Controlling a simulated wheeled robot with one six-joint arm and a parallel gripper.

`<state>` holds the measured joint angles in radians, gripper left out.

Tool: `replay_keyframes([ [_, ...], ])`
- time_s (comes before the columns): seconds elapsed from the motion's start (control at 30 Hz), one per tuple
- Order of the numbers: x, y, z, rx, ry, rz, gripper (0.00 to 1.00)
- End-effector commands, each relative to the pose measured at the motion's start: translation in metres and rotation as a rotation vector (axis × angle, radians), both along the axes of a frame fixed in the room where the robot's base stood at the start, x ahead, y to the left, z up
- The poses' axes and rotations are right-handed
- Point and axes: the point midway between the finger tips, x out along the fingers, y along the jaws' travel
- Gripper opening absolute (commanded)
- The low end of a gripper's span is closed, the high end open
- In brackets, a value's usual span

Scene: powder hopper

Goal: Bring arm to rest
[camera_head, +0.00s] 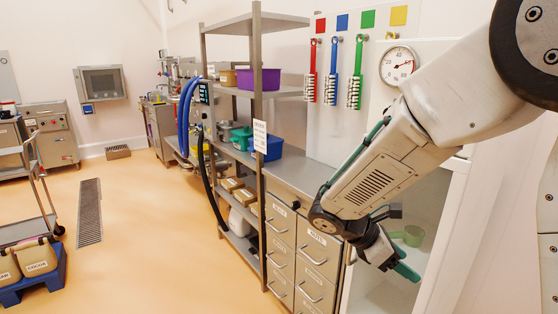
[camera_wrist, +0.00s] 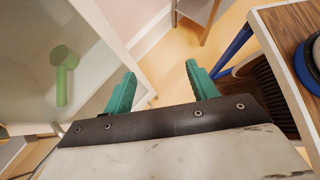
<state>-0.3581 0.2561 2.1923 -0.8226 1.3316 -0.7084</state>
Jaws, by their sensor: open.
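My arm (camera_head: 375,165) reaches in from the upper right of the head view and bends down over the drawer cabinet and the white cabinet. My gripper (camera_head: 398,245) is at its lower end, in front of the white cabinet's opening. In the wrist view my gripper (camera_wrist: 160,82) shows two teal fingers spread apart, with nothing between them and floor behind. A green scoop (camera_head: 411,236) is inside the white cabinet, just beyond my gripper in the head view. The scoop also shows at the left of the wrist view (camera_wrist: 63,72), apart from the fingers.
A steel drawer cabinet (camera_head: 300,245) stands left of my gripper. A steel shelf rack (camera_head: 256,130) holds tubs and boxes. Coloured brushes (camera_head: 332,75) hang on the wall. A trolley (camera_head: 30,225) and a blue pallet (camera_head: 40,280) stand far left. The floor (camera_head: 150,220) between is open.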

Motion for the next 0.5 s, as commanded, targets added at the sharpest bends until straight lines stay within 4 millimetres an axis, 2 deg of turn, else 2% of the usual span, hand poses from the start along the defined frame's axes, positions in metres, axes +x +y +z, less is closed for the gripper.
replay_keyframes([
  [0.03, -0.022, -0.005, 0.011, 0.058, -0.09, -0.125, 0.58],
  [0.2, -0.086, -0.008, 0.033, 0.226, -0.343, -0.543, 0.58],
  [0.5, -0.173, 0.006, 0.064, 0.483, -0.644, -1.162, 0.58],
])
